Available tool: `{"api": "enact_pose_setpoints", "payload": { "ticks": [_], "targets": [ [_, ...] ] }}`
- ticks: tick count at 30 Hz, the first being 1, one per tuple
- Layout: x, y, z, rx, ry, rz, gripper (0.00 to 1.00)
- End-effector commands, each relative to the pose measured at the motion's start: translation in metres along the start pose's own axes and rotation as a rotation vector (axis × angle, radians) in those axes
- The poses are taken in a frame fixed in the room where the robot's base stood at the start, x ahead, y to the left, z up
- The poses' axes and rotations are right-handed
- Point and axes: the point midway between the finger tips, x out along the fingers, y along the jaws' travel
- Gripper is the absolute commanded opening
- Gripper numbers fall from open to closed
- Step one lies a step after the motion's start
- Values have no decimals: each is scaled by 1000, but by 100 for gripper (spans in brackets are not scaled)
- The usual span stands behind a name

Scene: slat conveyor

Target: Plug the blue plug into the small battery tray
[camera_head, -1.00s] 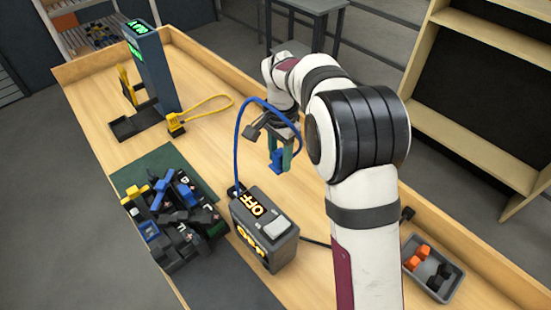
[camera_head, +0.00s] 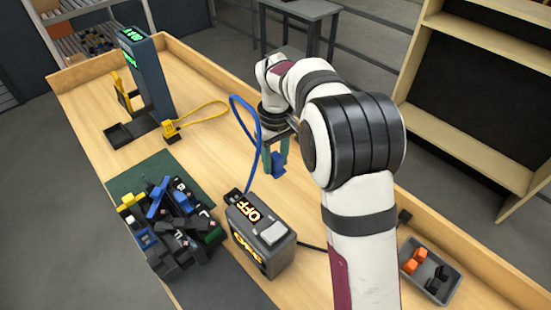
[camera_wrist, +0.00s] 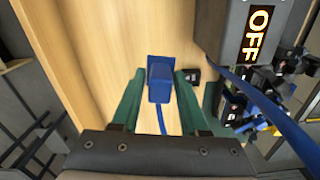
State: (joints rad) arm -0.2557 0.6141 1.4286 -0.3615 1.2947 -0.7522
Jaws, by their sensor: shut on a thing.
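My gripper (camera_head: 277,157) has green fingers and is shut on the blue plug (camera_head: 279,165), above the bench behind the box marked OFF. In the wrist view the blue plug (camera_wrist: 160,82) sits between the fingertips (camera_wrist: 162,90). Its blue cable (camera_head: 246,100) loops up and comes down by the box. A jumbled pile (camera_head: 170,220) of black, blue and yellow parts lies on a dark green mat at the left. I cannot pick out the small battery tray with certainty. The plug is apart from the pile.
The OFF box (camera_head: 262,250) stands between gripper and pile, a small black piece (camera_wrist: 192,76) near it. A dark tower (camera_head: 146,72) with a yellow-cabled plug (camera_head: 170,130) stands farther back. A grey bin (camera_head: 430,270) holds orange and black pieces.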

Motion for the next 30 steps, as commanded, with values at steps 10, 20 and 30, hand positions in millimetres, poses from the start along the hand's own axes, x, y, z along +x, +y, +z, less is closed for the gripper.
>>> {"api": "enact_pose_setpoints", "payload": {
  "ticks": [10, 20, 30],
  "targets": [
    [0, -1, 0, -142, 0, 0, 0],
    [0, -50, -11, -144, 0, 0, 0],
    [0, -106, -23, -143, 0, 0, 0]
  ]
}}
